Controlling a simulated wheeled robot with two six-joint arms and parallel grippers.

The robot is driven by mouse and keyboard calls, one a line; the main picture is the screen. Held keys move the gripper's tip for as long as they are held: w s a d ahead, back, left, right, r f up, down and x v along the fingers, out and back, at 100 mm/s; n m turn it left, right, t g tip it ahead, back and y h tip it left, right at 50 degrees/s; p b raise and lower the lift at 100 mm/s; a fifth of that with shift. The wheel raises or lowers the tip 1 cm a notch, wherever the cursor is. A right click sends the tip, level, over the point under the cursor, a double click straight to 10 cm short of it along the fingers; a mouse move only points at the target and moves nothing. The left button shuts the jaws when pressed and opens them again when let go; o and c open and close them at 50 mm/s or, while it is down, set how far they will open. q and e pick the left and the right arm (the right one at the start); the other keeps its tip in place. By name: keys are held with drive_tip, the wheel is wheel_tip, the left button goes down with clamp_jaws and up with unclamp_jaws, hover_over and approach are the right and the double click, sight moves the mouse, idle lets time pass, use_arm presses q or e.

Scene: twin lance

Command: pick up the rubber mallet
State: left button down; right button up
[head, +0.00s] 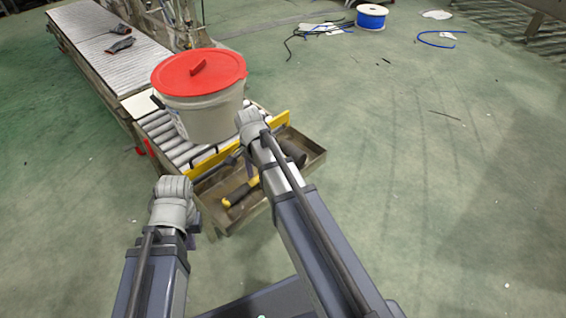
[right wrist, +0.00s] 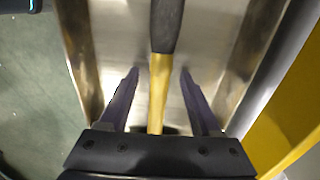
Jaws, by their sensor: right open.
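The rubber mallet (head: 240,191) lies in a shallow metal tray (head: 315,165) in the head view. Its yellow and black handle shows left of my right arm, and its dark head (head: 295,153) shows to the right. My arm hides the middle. In the right wrist view, the yellow handle (right wrist: 158,85) runs between the fingers of my right gripper (right wrist: 159,76), with a dark grip (right wrist: 167,25) beyond. The fingers are open, with gaps on both sides. My left gripper (head: 195,226) is beside the tray's left end, mostly hidden by its wrist; its opening is unclear.
A white bucket with a red lid (head: 199,73) stands on the roller conveyor (head: 160,127) behind the tray. A yellow bar (head: 212,159) runs along the conveyor's end. Gloves (head: 121,44) lie on the far conveyor. A blue spool (head: 371,17) and loose cables are on the floor; the right side is open.

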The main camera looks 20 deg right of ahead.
drive_tip(key=shift+c, duration=0.4)
clamp_jaws()
